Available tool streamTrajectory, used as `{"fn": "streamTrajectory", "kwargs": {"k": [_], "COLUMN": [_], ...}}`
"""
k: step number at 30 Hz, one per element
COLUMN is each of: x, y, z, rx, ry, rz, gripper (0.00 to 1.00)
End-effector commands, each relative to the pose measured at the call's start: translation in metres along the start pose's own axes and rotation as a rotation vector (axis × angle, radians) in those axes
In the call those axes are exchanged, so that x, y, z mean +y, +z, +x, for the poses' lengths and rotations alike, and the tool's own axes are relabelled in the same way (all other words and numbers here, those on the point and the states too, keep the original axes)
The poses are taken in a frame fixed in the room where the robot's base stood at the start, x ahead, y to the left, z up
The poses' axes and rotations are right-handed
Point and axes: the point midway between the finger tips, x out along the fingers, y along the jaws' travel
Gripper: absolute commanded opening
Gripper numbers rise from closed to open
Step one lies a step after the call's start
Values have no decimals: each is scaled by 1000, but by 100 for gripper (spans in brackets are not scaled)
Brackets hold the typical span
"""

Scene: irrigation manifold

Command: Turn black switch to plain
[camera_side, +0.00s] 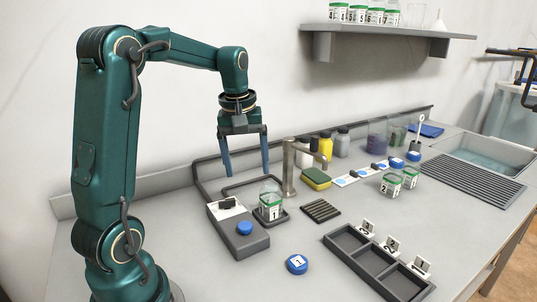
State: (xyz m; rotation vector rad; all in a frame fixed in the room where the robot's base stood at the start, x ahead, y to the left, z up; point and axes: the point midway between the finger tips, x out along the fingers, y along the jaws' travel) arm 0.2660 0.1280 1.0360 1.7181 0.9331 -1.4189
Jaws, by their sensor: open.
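A grey control box (238,238) stands on the counter in front of my arm. A small black switch (227,204) sits on a white plate on top of the box's back part. The plate's markings are too small to read, so I cannot tell which setting the switch is at. A blue knob (245,228) sits nearer the front of the box. My gripper (246,172) is open and empty, with its two blue fingers pointing down. It hangs above and behind the box, apart from the switch.
A jar labelled 1 (270,207) stands under a metal tap (289,170), right of the box. A blue lid (297,264) lies in front. A three-part dark tray (347,241) is at the front right.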

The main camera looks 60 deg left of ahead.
Motion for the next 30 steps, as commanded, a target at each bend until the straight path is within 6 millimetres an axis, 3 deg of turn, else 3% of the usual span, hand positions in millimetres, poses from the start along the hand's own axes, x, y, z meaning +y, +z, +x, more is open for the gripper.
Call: {"fn": "streamTrajectory", "kwargs": {"k": [1,4,10,22,30], "x": [-11,-30,-58,-64,-64], "y": [-14,-31,-40,-33,-32], "z": [14,34,60,102,110], "rx": [-29,-71,-136,-141,-136], "ry": [-24,-55,-93,-95,-93], "rz": [-64,-146,-237,-244,-243], "gripper": [82,82,82,82,82]}}
